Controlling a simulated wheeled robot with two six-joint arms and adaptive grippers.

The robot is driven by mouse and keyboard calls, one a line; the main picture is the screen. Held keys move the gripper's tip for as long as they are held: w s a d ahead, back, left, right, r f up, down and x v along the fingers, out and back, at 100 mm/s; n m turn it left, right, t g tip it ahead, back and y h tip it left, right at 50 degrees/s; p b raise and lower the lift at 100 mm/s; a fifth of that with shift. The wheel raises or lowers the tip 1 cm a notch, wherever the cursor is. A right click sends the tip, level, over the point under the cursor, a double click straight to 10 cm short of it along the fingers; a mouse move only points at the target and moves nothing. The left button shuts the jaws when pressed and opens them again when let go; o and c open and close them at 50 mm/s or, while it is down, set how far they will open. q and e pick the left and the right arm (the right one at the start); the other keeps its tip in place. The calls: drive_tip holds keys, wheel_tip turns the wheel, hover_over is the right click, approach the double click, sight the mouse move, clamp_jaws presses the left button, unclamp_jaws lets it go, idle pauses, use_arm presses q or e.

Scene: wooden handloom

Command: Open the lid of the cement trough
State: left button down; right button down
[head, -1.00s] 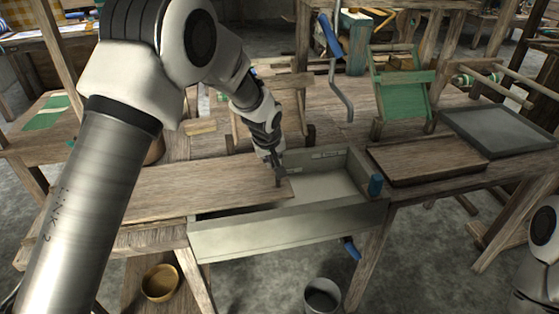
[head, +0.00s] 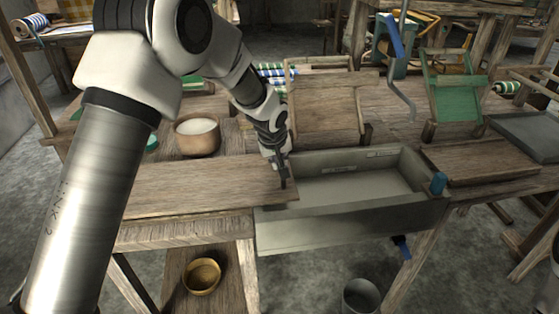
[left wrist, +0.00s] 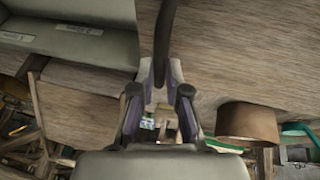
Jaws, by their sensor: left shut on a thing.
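The cement trough (head: 350,225) is a long grey box set in the wooden bench, with a pale inside that shows in the head view. Its lid (head: 200,185) is a flat brown board, lying left of the trough with its right end over the trough's left part. Most of the trough is uncovered. My left gripper (head: 283,180) points down at the lid's right end, shut on a dark upright handle (left wrist: 164,35). In the left wrist view the lid (left wrist: 240,60) fills the upper right and the trough (left wrist: 75,40) the upper left. My right gripper is not in view.
A brown bowl with white contents (head: 198,136) stands behind the lid. A wooden board (head: 480,160) lies right of the trough, near a blue-handled crank (head: 392,40). A yellow bowl (head: 201,277) and a grey bucket (head: 360,297) are below.

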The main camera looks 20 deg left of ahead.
use_arm(q)
drive_tip(key=c, duration=1.2)
unclamp_jaws()
drive_tip(key=shift+w+f, duration=0.15)
drive_tip(key=v, duration=1.2)
